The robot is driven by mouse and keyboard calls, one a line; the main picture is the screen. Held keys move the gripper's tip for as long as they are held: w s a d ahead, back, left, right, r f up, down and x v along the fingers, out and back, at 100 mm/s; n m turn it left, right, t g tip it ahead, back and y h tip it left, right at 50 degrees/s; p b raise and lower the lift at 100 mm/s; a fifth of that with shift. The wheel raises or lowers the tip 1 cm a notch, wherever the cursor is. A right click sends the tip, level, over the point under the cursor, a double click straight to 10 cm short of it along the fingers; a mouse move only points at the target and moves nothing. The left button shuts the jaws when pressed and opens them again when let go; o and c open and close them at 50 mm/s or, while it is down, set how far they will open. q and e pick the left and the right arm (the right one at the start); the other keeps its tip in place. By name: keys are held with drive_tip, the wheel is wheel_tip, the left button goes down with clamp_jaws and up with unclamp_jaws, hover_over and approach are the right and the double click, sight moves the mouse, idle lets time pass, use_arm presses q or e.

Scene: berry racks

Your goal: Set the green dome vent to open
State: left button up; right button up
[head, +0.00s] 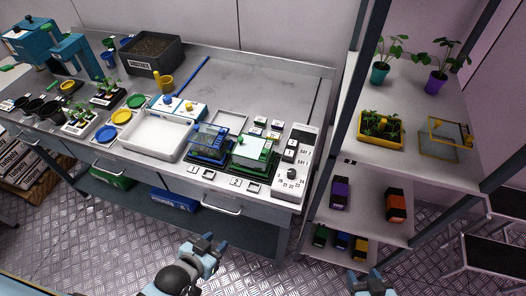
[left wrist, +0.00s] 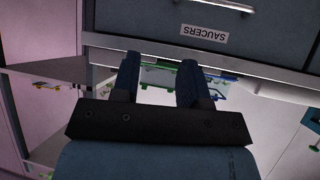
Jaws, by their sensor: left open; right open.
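The green dome (head: 250,151), a clear cover with a green frame, stands on the bench's right part, next to the dial panel. Its vent is too small to tell whether open or shut. The blue dome (head: 211,138) stands just left of it. My left gripper (head: 212,246) is open and empty, in front of the bench and well below the domes. In the left wrist view its two fingers (left wrist: 158,72) are apart, facing the bench front. My right gripper (head: 372,278) is open at the bottom edge, partly cut off, apart from the bench.
A white tray (head: 154,137) lies left of the domes. The dial panel (head: 290,178) stands at the bench's right end. A shelf rack (head: 400,83) with plants and boxes stands to the right. A drawer labelled SAUCERS (left wrist: 221,20) shows above the fingers. The bench's back right is clear.

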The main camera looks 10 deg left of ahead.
sight(264, 151)
use_arm(q)
drive_tip(key=shift+o, duration=0.2)
